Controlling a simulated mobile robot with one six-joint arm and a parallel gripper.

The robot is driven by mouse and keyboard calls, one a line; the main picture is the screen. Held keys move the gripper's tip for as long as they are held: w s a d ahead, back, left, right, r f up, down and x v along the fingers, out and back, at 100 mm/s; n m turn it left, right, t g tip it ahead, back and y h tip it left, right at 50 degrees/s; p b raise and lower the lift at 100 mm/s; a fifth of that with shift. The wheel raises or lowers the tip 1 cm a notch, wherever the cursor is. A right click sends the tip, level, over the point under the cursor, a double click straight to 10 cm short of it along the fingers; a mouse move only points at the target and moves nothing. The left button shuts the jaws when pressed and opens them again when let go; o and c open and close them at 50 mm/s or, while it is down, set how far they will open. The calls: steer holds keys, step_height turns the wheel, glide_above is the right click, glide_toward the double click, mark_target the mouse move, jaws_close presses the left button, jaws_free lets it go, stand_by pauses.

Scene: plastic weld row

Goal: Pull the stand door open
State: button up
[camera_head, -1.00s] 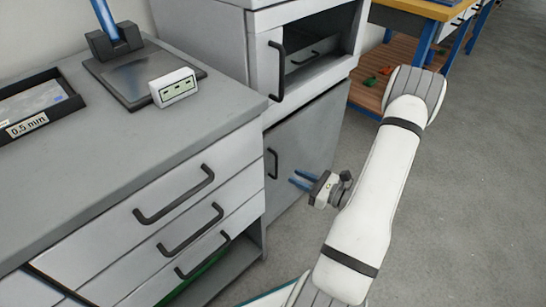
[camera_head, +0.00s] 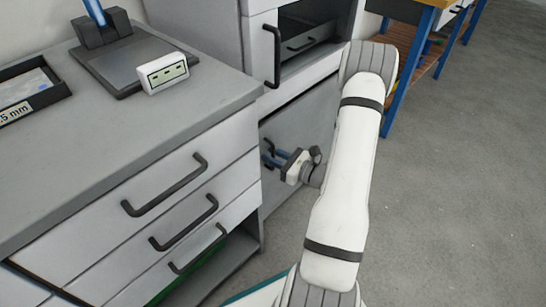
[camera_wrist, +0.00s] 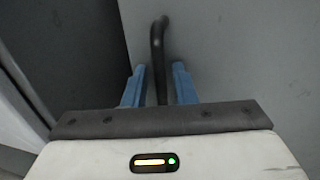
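The stand door (camera_head: 309,122) is the grey lower door of the tall grey cabinet; in the head view it looks closed. Its dark vertical bar handle (camera_wrist: 158,50) shows in the wrist view, with its lower part between the two blue fingers. My gripper (camera_head: 270,155) is at the door's left side, at the handle. In the wrist view my gripper (camera_wrist: 158,82) is open, with a gap on each side of the bar. In the head view the fingers and arm hide most of the handle.
A grey drawer unit (camera_head: 225,175) with several dark handles stands left of the door, close to my gripper. An open compartment with a dark-handled door (camera_head: 263,55) is above. Grey floor (camera_head: 450,200) is free on the right.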

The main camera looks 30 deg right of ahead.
steer(key=shift+c, duration=0.5)
jaws_close()
